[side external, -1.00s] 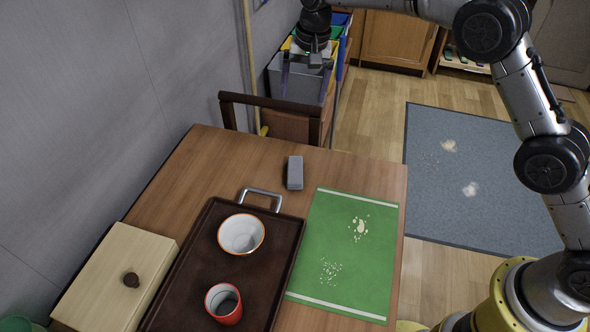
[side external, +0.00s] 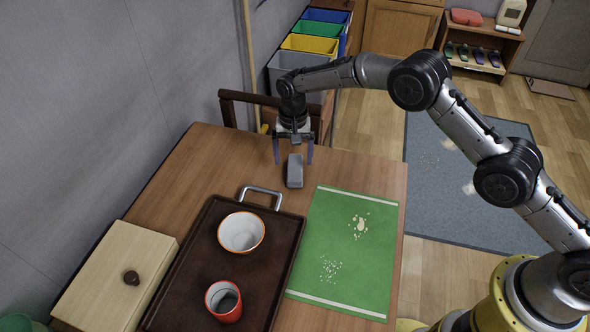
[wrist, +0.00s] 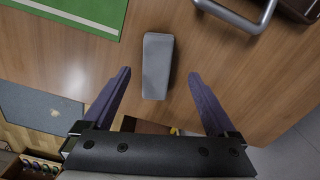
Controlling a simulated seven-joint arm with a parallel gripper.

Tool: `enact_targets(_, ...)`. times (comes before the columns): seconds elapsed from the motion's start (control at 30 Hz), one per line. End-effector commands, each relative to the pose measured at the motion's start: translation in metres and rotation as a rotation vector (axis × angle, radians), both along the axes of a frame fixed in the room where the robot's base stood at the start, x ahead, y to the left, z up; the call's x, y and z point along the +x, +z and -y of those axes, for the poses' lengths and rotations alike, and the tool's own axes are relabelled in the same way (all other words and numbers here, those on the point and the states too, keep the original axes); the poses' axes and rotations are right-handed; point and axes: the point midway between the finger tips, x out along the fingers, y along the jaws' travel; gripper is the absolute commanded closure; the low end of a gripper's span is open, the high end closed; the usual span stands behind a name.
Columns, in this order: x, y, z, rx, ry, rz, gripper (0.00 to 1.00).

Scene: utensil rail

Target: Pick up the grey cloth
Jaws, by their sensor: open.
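A small grey oblong (side external: 294,174) lies on the wooden table, just behind the tray's handle. It is the only thing there that fits the grey cloth, though it looks like a smooth, firm block. My gripper (side external: 293,161) is open above the table at the oblong's far end, with one finger on each side. In the wrist view the oblong (wrist: 157,66) lies between and ahead of the two purple fingertips (wrist: 159,73), with a gap on both sides. Neither finger appears to touch it.
A dark tray (side external: 190,240) holds a white bowl (side external: 241,233) and a red cup (side external: 224,301). A green mat (side external: 340,245) with pale spots lies right of the tray. A wooden box (side external: 115,275) stands left. A chair back (side external: 250,98) rises behind the table edge.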

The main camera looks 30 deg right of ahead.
Motion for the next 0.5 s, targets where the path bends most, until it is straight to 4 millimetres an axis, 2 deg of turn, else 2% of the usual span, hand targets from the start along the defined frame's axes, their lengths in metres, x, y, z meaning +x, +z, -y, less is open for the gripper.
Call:
enact_targets(0.3,-0.003,-0.04,0.004,-0.001,0.0,-0.003,0.07)
enact_targets(0.5,-0.002,-0.052,0.004,0.0,0.0,0.0,0.07)
